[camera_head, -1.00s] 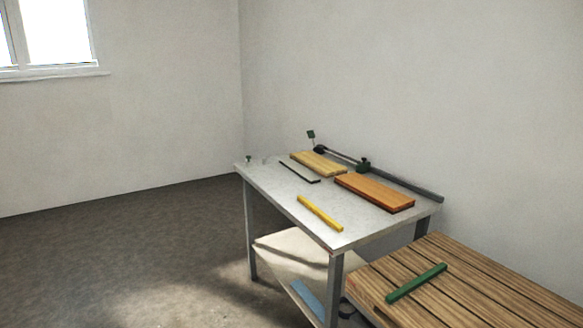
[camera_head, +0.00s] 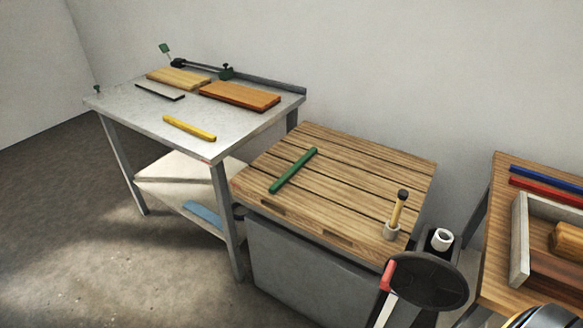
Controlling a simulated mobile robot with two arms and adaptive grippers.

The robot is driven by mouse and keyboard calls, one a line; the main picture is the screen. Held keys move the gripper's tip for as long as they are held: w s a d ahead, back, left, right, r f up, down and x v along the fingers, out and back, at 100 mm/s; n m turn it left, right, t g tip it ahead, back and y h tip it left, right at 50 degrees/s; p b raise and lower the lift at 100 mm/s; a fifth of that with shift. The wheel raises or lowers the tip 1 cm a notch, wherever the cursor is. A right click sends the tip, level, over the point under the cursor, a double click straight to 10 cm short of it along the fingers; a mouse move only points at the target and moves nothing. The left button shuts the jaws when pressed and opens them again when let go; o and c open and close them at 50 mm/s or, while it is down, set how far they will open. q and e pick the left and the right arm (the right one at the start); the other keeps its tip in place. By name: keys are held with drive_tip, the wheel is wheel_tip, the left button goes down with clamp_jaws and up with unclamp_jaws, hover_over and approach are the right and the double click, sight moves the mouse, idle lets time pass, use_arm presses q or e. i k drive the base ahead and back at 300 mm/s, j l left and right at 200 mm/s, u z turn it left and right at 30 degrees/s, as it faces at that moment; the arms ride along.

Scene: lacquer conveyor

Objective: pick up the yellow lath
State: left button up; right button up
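The yellow lath (camera_head: 189,128) lies flat near the front edge of the grey metal table (camera_head: 132,111) on the left. It is apart from the boards behind it. Neither of my grippers shows in the head view, and nothing touches the lath.
Two wooden boards (camera_head: 240,95) and a thin dark strip (camera_head: 160,91) share the metal table. A slatted bench (camera_head: 340,170) holds a green lath (camera_head: 293,170) and a brush-like tool (camera_head: 397,210). At right, a wooden table (camera_head: 492,262) holds a blue lath (camera_head: 547,178), a red lath (camera_head: 545,192) and a box (camera_head: 519,240). Floor at left is free.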

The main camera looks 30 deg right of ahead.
sight(206, 136)
drive_tip(key=i+l, duration=0.5)
drive_tip(key=i+j+u, duration=0.15)
drive_tip(key=u, duration=0.15)
drive_tip(key=i+u, duration=0.25)
drive_tip(key=i+l+u, duration=0.3)
drive_tip(key=l, duration=0.2)
